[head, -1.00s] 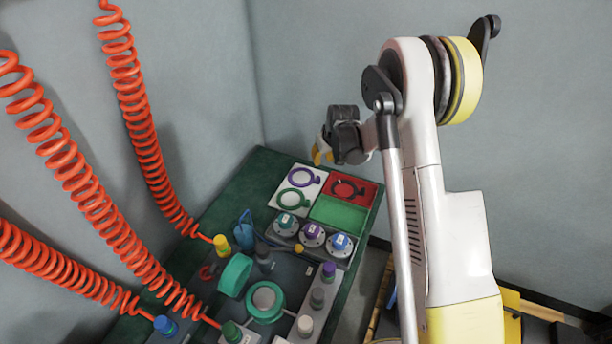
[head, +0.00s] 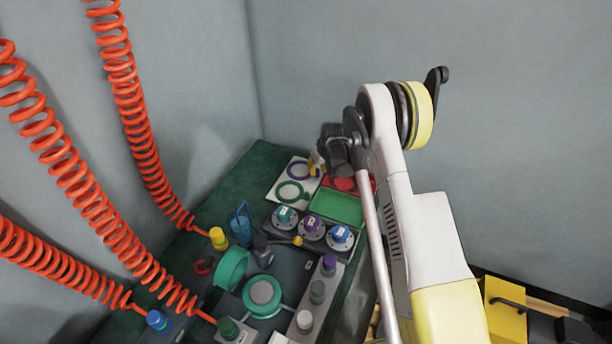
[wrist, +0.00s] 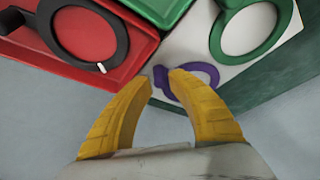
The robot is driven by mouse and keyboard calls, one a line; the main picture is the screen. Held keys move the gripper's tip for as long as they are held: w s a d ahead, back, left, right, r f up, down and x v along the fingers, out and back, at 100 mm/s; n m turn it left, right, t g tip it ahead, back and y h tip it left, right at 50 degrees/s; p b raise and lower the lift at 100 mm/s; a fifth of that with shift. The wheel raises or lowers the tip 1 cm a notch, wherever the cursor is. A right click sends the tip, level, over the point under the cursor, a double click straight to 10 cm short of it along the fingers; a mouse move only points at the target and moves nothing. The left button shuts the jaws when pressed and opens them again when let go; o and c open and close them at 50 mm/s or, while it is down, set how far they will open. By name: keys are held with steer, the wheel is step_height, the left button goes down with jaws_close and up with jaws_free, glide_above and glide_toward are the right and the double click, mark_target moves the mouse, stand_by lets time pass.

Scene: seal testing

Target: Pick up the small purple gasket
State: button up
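The small purple gasket (head: 290,171) is a thin ring lying on a white panel (head: 273,193) at the far end of the bench. My gripper (head: 315,166) is over its right side in the head view and hides part of it. In the wrist view, the purple gasket (wrist: 208,70) lies just beyond my yellow fingertips (wrist: 163,82), partly hidden behind the right finger. Its small tab shows between the tips. The fingers are apart, with nothing held between them.
A green gasket (wrist: 217,38) lies beside the purple one on the white panel. A red tray (wrist: 142,45) with a black ring is close on the other side. A green tray (head: 338,207) and several capped fittings (head: 312,228) stand nearer. A wall rises behind the bench.

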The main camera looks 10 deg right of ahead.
steer(key=shift+x, duration=0.9)
steer(key=shift+r, duration=0.1)
steer(key=shift+c, duration=0.3)
jaws_close()
steer(key=shift+r, duration=0.1)
